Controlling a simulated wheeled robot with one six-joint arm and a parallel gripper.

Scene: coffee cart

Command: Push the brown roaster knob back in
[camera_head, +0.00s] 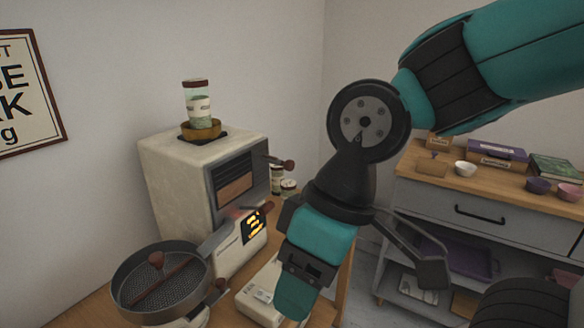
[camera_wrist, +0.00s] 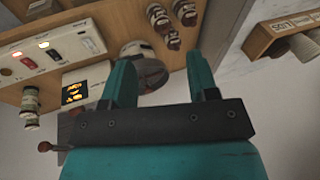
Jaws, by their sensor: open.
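The roaster (camera_head: 170,180) is a cream box with a dark front and a lit orange display (camera_head: 254,224). A brown knob (camera_head: 287,165) sticks out to the right on a thin rod from its upper front. A second brown knob (camera_head: 265,207) sits lower, above the display. In the wrist view the display (camera_wrist: 78,92) is at left, and a brown knob on a rod (camera_wrist: 44,147) shows at lower left. My gripper (camera_head: 295,300) points down in front of the roaster, right of and below the knobs, apart from them. In the wrist view its teal fingers (camera_wrist: 160,75) are apart, with nothing held.
A round perforated pan (camera_head: 122,282) stands at the roaster's lower left. A jar (camera_head: 198,103) sits in a bowl on top. Small jars (camera_head: 288,187) stand behind the roaster. A white switch box (camera_head: 258,298) is below; a grey cabinet (camera_head: 470,215) is at right.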

